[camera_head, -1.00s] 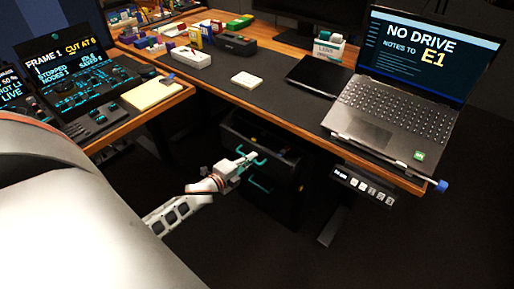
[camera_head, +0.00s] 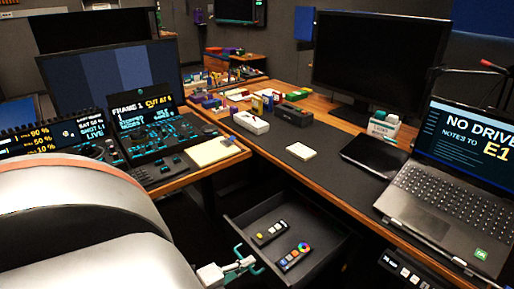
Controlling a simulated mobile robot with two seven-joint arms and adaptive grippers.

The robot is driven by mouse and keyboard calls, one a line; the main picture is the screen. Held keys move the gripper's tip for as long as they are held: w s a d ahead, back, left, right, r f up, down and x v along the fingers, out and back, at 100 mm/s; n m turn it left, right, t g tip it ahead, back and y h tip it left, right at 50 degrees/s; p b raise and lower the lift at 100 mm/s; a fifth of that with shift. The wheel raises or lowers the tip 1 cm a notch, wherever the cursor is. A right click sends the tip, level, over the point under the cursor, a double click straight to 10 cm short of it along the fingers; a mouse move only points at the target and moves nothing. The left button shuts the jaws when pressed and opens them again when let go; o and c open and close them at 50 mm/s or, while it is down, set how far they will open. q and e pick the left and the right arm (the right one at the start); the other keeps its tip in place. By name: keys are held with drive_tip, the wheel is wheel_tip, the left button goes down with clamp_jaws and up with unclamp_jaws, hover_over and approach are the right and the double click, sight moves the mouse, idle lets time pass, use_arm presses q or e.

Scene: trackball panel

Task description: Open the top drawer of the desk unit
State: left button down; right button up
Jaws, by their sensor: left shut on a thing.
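The top drawer (camera_head: 322,232) of the desk unit is pulled out from under the desk, and its dark inside shows from above. Two small control pads lie in it: one with a few light buttons (camera_head: 271,233) and one with coloured buttons and a colour wheel (camera_head: 295,256). My left gripper (camera_head: 247,264) is at the drawer's front, shut on its teal handle (camera_head: 257,270). The lower part of the desk unit is out of the picture. My right gripper is not in view.
The desk top (camera_head: 270,150) above the drawer holds a laptop (camera_head: 447,200), a black tablet (camera_head: 371,157) and a white pad (camera_head: 300,151). A control console (camera_head: 160,150) and yellow notepad (camera_head: 213,151) sit on the left desk. My white arm covers the lower left.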

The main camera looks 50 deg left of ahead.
use_arm(q)
drive_tip(key=shift+s, duration=0.55)
drive_tip(key=c, duration=2.5)
unclamp_jaws()
drive_tip(key=v, duration=1.2)
